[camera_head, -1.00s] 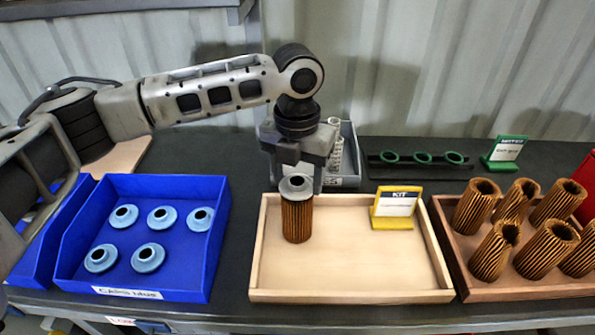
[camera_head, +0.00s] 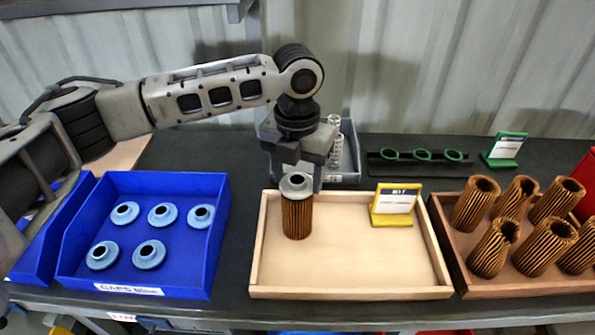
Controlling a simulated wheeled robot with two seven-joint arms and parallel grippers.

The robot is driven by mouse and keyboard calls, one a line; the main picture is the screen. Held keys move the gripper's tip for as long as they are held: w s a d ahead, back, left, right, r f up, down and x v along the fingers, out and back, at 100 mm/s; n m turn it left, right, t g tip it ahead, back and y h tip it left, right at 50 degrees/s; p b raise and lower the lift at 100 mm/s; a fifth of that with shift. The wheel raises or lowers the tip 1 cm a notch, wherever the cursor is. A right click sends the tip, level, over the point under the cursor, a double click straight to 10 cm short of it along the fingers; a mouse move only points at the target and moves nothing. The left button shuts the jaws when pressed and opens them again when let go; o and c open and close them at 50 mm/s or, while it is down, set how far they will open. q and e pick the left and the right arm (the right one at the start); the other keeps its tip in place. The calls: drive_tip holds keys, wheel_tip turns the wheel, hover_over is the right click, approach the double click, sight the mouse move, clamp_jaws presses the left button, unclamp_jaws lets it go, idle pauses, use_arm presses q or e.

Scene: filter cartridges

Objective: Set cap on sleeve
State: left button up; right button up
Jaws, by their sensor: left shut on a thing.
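A brown pleated sleeve (camera_head: 297,217) stands upright in the left part of the pale wooden kit tray (camera_head: 350,294). A grey-white cap (camera_head: 296,181) with a dark centre hole is at the sleeve's top, seemingly touching it. My left gripper (camera_head: 301,176) is shut on the cap, with its fingers pointing down behind and beside it. The far side of the cap and part of the fingers are hidden. My right gripper is not in view.
A blue bin (camera_head: 207,262) with several light-blue caps stands at the left. A brown tray (camera_head: 520,289) of several upright pleated sleeves is at the right. A yellow kit sign (camera_head: 393,218) stands at the kit tray's back right. Green rings (camera_head: 422,155) lie on a dark holder behind.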

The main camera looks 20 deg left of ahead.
use_arm(q)
drive_tip(key=shift+f, duration=0.5)
drive_tip(key=o, duration=1)
drive_tip(key=shift+r, duration=0.6)
wheel_tip(320, 180, up, 15)
drive_tip(key=shift+f, duration=0.1)
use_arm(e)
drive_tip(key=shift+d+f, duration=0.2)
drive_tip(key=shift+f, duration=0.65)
use_arm(q)
drive_tip(key=shift+s+f, duration=0.1)
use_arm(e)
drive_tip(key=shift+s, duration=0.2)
